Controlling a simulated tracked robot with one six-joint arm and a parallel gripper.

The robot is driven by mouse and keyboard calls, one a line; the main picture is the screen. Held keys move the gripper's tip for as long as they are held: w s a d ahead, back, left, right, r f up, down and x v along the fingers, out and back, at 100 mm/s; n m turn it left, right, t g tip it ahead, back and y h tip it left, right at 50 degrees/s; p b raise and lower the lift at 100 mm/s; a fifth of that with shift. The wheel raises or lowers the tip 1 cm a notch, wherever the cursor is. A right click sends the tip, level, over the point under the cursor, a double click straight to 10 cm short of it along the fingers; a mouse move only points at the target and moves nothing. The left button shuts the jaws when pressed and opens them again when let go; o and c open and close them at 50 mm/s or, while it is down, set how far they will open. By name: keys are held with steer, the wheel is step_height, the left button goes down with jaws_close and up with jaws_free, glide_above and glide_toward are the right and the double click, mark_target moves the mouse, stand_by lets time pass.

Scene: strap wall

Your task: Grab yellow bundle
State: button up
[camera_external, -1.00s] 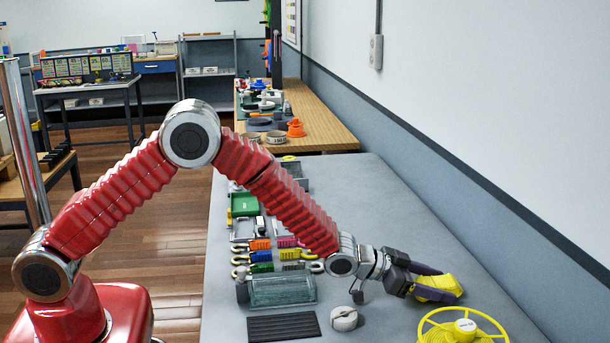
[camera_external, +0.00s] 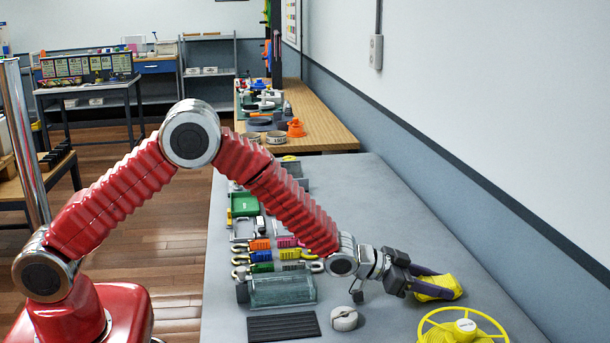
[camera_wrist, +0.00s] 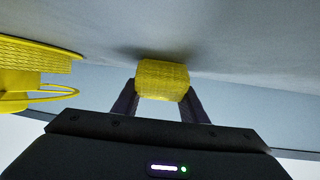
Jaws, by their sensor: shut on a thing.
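The yellow bundle (camera_external: 436,290) is at the right part of the grey table, just behind the yellow reel. My gripper (camera_external: 440,284) is shut on it, with dark fingers on either side. In the wrist view the bundle (camera_wrist: 162,80) shows as a woven yellow block between the two fingertips (camera_wrist: 160,98). A shadow lies close beside it, and I cannot tell whether it touches the table.
A yellow reel (camera_external: 465,328) stands close in front of the bundle; it also shows in the wrist view (camera_wrist: 35,72). A white round piece (camera_external: 344,318), a black ribbed mat (camera_external: 283,327), a clear bin (camera_external: 282,290) and coloured straps (camera_external: 275,255) lie to the left. The table behind the gripper is clear.

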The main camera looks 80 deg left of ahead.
mark_target(438, 280)
step_height(438, 280, up, 10)
steer(key=shift+r, duration=0.1)
stand_by(0.6)
stand_by(0.4)
